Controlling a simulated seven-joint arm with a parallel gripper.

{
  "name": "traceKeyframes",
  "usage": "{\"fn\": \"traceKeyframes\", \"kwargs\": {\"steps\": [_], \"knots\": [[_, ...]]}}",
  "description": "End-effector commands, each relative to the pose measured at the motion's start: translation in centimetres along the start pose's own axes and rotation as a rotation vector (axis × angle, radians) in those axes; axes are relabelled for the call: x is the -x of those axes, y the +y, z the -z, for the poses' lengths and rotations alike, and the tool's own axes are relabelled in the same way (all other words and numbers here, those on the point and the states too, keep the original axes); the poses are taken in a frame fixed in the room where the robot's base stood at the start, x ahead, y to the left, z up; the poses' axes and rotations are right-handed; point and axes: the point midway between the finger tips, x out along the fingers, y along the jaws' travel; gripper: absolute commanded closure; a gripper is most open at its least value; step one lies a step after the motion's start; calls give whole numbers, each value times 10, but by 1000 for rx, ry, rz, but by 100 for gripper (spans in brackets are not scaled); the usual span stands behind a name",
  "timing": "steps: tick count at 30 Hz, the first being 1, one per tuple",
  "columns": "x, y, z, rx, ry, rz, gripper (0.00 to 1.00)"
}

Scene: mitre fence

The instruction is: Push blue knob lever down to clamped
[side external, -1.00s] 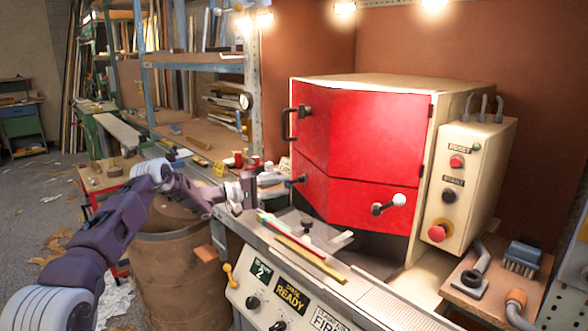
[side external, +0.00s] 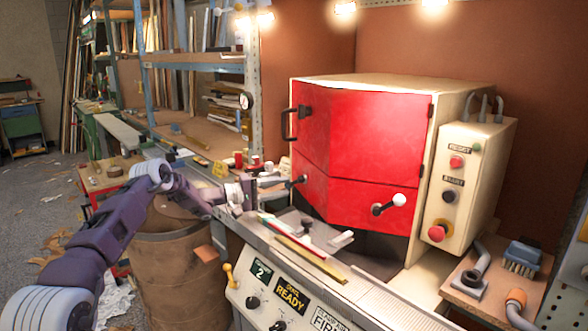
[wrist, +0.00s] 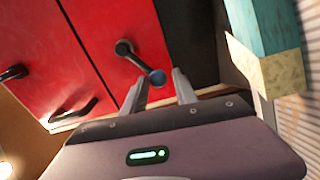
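The blue knob (wrist: 157,78) sits at the end of a short black lever on the red cabinet front (wrist: 115,25) in the wrist view. In the side view the lever (side external: 297,181) shows small at the cabinet's lower left, its knob colour hard to tell. My gripper (wrist: 158,86) is open, with one finger on each side of the knob, which lies at about the level of the fingertips. I cannot tell whether a finger touches it. In the side view my gripper (side external: 278,182) is just left of the lever.
A white-knobbed lever (side external: 390,204) is on the cabinet's right. Coloured strips (side external: 305,255) lie on the bench below. A teal block with a pale end (wrist: 265,45) is close on the right in the wrist view. A control box (side external: 470,180) stands at right.

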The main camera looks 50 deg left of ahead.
Motion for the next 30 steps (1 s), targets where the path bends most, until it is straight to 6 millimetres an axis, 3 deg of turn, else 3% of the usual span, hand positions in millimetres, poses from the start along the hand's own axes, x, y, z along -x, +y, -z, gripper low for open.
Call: {"fn": "traceKeyframes", "kwargs": {"steps": [5,21,30], "knots": [[2,0,0,0,-2,-1,66],[68,0,0,0,1,-1,66],[70,1,0,-1,-1,-2,66]]}}
